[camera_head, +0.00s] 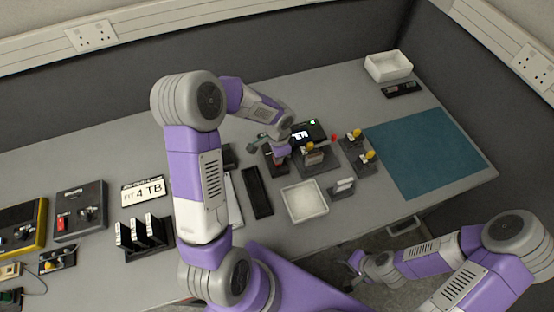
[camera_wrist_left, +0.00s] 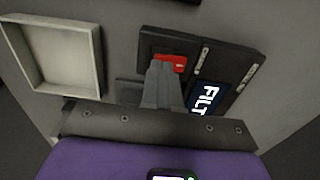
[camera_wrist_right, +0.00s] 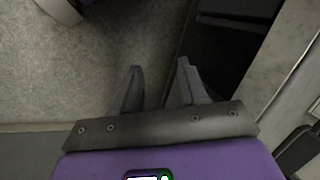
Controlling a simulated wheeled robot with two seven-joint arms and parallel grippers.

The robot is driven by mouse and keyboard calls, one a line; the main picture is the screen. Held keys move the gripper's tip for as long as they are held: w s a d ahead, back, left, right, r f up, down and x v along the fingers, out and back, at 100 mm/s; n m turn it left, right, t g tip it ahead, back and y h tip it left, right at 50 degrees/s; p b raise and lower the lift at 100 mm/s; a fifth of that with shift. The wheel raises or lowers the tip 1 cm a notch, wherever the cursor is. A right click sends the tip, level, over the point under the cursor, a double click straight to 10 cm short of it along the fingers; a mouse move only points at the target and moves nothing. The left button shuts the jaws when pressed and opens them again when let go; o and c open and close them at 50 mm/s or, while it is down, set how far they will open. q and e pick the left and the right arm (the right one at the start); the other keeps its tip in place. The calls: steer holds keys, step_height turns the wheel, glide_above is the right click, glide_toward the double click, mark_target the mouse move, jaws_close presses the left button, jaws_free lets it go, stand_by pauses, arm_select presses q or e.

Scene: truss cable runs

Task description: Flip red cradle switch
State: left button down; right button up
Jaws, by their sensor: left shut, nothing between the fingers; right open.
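The red cradle switch (camera_wrist_left: 177,62) shows in the left wrist view on a dark block (camera_wrist_left: 150,45), beside a dark display with white letters (camera_wrist_left: 207,95). My left gripper (camera_wrist_left: 162,68) is shut and empty. Its fingertips overlap the switch's left part; I cannot tell whether they touch it. In the head view, my left wrist hides most of this spot. My right gripper (camera_head: 354,268) is open and empty, low in front of the table edge; it also shows in the right wrist view (camera_wrist_right: 159,68).
A white tray (camera_head: 322,207) and a dark slim tray (camera_head: 257,192) lie near the front. Modules with yellow parts (camera_head: 354,137) stand right of the display. A teal mat (camera_head: 425,155) covers the right side. A grey box with a red switch (camera_head: 80,210) stands far left.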

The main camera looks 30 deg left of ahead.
arm_select(q)
steer(key=shift+f+b, duration=0.55)
steer(key=shift+f, duration=0.1)
steer(key=shift+r, duration=0.15)
step_height(320, 180, up, 7)
steer(key=p, duration=0.5)
steer(key=shift+p, duration=0.35)
stand_by(0.5)
